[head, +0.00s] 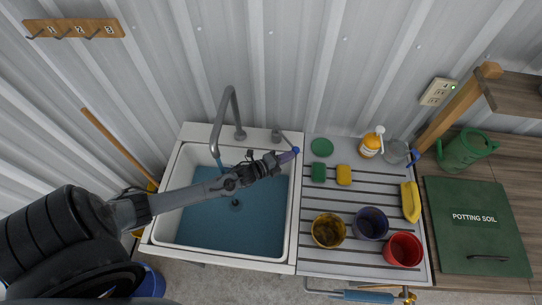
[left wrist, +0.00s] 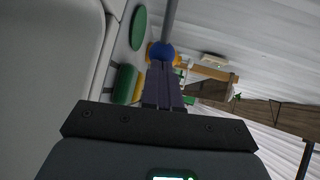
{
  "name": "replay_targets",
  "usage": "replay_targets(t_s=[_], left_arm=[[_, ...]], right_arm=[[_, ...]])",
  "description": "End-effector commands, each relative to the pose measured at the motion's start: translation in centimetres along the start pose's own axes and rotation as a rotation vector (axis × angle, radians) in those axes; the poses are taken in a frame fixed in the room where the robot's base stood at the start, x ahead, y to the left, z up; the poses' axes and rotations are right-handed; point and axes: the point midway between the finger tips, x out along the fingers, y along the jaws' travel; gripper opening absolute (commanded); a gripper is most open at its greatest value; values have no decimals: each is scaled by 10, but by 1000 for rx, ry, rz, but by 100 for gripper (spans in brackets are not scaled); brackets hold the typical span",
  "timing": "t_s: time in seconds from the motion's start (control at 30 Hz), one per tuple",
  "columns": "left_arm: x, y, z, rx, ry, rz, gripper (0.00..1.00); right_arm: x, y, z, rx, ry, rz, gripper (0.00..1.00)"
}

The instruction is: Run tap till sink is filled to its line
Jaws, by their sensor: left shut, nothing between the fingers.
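The white sink (head: 168,205) holds blue water (head: 265,222) over its floor, with the dark drain showing through. I cannot make out a fill line. The grey tap (head: 226,100) arches over the basin, and a short bluish streak shows under its spout. Its lever (head: 279,135) ends in a blue knob (head: 296,150) at the sink's back right corner. My left gripper (head: 290,156) is shut and empty, its purple fingertips at the knob. In the left wrist view the blue knob (left wrist: 162,50) sits right at the fingertips (left wrist: 160,68); contact is unclear. My right gripper is out of view.
Right of the sink, a grey ribbed drainboard (head: 345,205) carries several cups, sponges, a soap bottle (head: 372,142) and a yellow brush-like item (head: 410,201). Tyres (head: 45,235) stand at the left.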

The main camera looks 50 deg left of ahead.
Motion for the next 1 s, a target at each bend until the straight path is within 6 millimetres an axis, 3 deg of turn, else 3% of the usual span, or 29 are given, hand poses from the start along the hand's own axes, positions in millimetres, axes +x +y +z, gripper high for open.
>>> replay_targets(t_s=[0.67,0.87,1.0], left_arm=[[-8,-4,-2,0,1,0,0],[-28,-8,-12,1,9,1,0],[-55,-1,-18,1,9,3,0]], right_arm=[[-9,2,-2,-9,-2,7,0],[-27,3,-8,-9,-1,7,0],[-20,2,-6,-8,0,6,0]])
